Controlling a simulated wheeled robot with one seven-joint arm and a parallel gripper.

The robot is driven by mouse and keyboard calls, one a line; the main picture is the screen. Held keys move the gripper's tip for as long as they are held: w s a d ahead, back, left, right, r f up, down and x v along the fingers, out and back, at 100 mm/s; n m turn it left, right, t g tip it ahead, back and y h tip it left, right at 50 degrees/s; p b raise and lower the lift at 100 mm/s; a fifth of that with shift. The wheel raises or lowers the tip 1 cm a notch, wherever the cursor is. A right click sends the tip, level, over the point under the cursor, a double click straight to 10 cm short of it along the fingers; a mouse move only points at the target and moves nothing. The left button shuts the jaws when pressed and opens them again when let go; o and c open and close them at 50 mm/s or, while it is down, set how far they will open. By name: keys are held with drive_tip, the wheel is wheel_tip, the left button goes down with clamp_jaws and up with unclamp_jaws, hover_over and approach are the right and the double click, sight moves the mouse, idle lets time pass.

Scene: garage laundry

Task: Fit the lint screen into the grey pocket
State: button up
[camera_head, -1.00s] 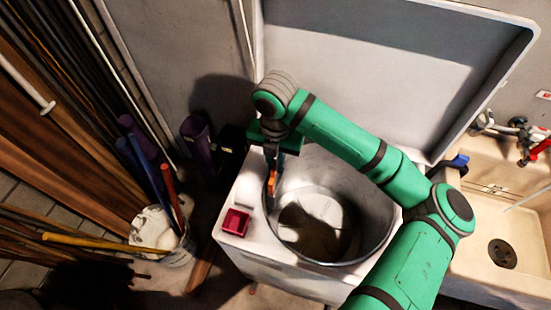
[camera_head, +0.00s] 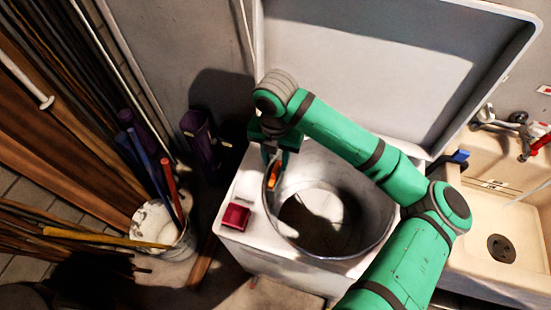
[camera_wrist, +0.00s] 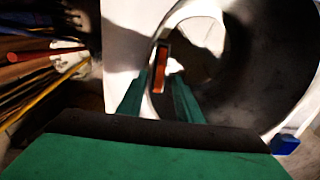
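The lint screen seems to be the narrow orange piece (camera_head: 273,175) standing at the left inner edge of the round metal drum. It also shows in the wrist view (camera_wrist: 161,70), upright, with a dark edge beside it. My gripper (camera_head: 275,162) is directly above it, pointing down. In the wrist view my two green fingers (camera_wrist: 162,80) stand apart, one on each side of the orange piece, with a visible gap to it. The grey pocket cannot be made out clearly; I cannot tell whether the orange piece sits in it.
The drum (camera_head: 370,215) opens in a white machine top (camera_head: 247,187) with its lid (camera_head: 400,60) raised behind. A small red box (camera_head: 235,217) sits on the left front corner. A bucket of rods (camera_head: 165,235) stands left; a sink (camera_head: 500,225) stands right.

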drive_tip(key=shift+r, duration=0.1)
wheel_tip(320, 180, up, 11)
drive_tip(key=shift+f, duration=0.2)
idle(0.9)
